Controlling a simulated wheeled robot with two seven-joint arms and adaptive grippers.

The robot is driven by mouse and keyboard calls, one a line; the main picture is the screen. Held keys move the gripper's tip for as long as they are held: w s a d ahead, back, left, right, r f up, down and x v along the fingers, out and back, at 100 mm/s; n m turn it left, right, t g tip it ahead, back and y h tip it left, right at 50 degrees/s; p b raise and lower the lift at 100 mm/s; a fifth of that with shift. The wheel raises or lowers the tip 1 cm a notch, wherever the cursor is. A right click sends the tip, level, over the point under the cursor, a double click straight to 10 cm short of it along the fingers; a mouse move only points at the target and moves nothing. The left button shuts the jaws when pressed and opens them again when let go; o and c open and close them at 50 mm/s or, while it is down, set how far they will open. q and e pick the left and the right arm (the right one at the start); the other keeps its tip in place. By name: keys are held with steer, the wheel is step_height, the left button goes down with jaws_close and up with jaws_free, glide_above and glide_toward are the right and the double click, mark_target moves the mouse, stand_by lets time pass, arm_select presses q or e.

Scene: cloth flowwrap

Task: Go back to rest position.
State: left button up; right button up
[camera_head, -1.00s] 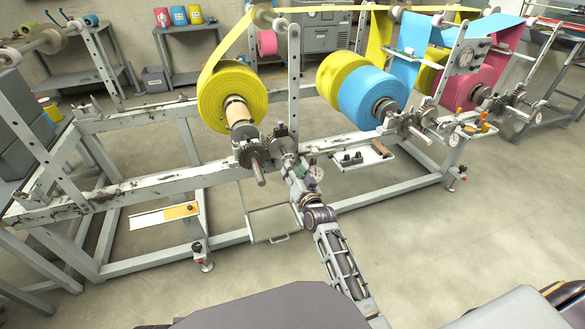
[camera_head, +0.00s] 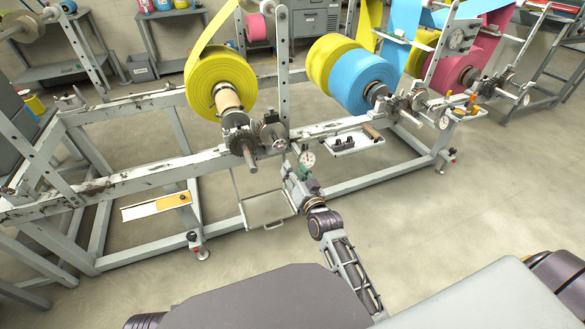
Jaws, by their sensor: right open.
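My right gripper (camera_head: 292,170) is at the front of the yellow roll's shaft (camera_head: 272,136), below and toward me from its hub. Its fingers are small and partly lost against the machine; it appears to hold nothing. A gap shows between it and the hub. A small round dial (camera_head: 307,159) shows just beyond the gripper's tip; I cannot tell whether they touch. The yellow roll (camera_head: 222,80) sits on the shaft with its web running up to a top roller. My left gripper is not in view.
The white machine frame (camera_head: 150,182) crosses the view. A blue roll (camera_head: 362,80) and a pink roll (camera_head: 456,72) sit farther right. A wire-edged tray (camera_head: 266,209) hangs left of my right forearm, and a small tool tray (camera_head: 354,143) lies to its right. The floor in front is clear.

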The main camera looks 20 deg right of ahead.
steer(key=shift+s, duration=0.25)
stand_by(0.5)
